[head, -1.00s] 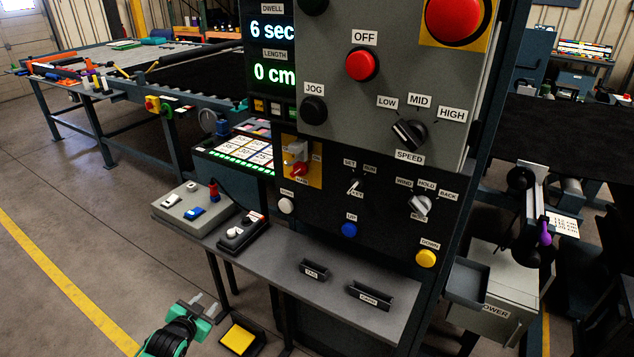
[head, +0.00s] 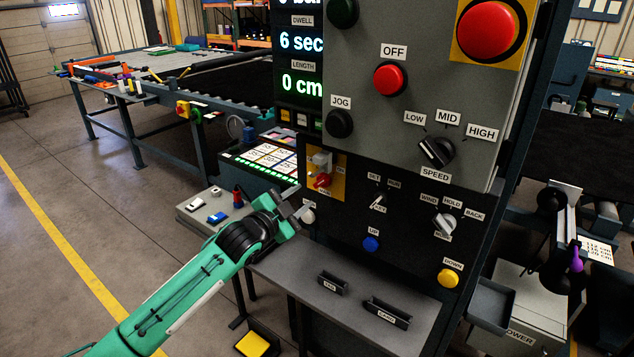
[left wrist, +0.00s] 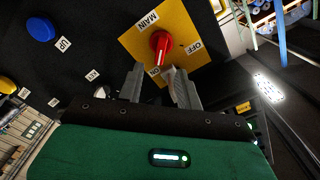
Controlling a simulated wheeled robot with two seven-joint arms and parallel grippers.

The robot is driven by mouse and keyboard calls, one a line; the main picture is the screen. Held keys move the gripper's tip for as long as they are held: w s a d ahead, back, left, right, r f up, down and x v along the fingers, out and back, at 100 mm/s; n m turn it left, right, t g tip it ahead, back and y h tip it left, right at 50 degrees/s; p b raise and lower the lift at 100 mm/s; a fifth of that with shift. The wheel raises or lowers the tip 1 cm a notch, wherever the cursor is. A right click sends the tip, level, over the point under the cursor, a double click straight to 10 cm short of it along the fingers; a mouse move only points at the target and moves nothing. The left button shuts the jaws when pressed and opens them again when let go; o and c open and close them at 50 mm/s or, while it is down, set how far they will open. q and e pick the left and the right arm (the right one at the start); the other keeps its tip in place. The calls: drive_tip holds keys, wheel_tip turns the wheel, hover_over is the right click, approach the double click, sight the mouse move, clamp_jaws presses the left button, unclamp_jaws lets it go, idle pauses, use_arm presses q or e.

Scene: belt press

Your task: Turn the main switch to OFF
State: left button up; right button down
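The main switch is a red knob (head: 322,181) on a yellow plate (head: 341,187) on the dark lower panel. In the left wrist view the red knob (left wrist: 160,44) lies just beyond my fingertips, with MAIN, OFF and ON labels around it. The knob's white mark appears to point toward ON. My left gripper (head: 298,203) is just below and left of the switch in the head view. In the left wrist view my left gripper (left wrist: 160,80) is open, its two fingers apart with nothing held between them. A grey piece shows by the right fingertip. My right gripper is not in view.
A grey box with small switches (head: 205,208) and a grey shelf (head: 300,272) lie below. A blue button (head: 371,244) and selector knobs are to the right. Open floor lies left.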

sight(319, 184)
use_arm(q)
drive_tip(key=p+x, duration=0.2)
drive_tip(key=x, duration=0.5)
drive_tip(key=shift+w, duration=0.2)
clamp_jaws()
